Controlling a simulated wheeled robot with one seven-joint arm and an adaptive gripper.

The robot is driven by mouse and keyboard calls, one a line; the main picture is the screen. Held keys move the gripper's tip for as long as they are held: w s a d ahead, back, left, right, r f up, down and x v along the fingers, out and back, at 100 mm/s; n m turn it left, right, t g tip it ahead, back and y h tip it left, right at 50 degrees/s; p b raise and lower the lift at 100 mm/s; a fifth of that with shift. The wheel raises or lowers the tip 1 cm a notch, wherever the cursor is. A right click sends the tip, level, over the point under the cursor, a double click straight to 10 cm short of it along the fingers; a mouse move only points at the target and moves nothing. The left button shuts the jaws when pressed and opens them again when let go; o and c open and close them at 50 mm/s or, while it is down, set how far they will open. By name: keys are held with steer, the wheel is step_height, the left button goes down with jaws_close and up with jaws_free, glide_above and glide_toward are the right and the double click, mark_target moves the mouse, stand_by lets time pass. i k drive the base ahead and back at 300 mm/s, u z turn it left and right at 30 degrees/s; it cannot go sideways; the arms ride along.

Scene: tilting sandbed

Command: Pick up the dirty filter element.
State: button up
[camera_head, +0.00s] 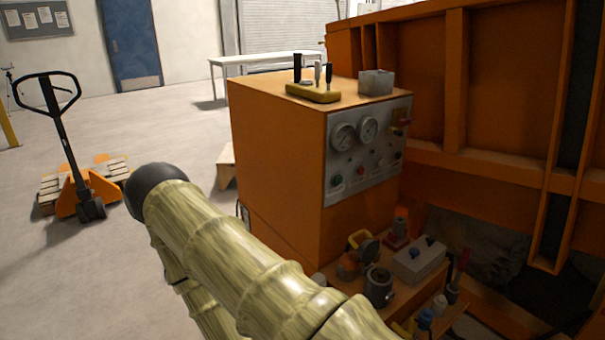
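I cannot pick out the dirty filter element for sure. Several small parts stand on a low wooden shelf (400,298) at the foot of the orange cabinet. Among them are a dark grey cylindrical housing (378,288), an orange and yellow round part (356,256) and a small part with a dark red base (397,236). Any of these could be or hold the element. My pale green, ribbed arm crosses the lower middle and hides part of the shelf's left side. My gripper is not in view.
The orange cabinet (277,150) carries a gauge panel (368,150), a yellow tool holder (313,93) and a grey block (376,82). A grey box (420,260) sits on the shelf. The orange sandbed frame (510,110) blocks the right. A pallet jack (75,170) stands left; floor between is open.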

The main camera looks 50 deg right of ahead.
mark_target(380, 276)
steer(key=u, duration=0.6)
steer(key=k, duration=0.75)
steer(key=u, duration=0.8)
steer(key=k, duration=0.45)
steer(key=z, duration=0.1)
steer(key=i, duration=1.85)
steer(key=z, duration=1.2)
steer(key=i, duration=1.65)
steer(key=z, duration=1.55)
steer(key=i, duration=0.85)
steer(key=z, duration=1.9)
steer(key=i, duration=0.9)
steer(key=z, duration=0.6)
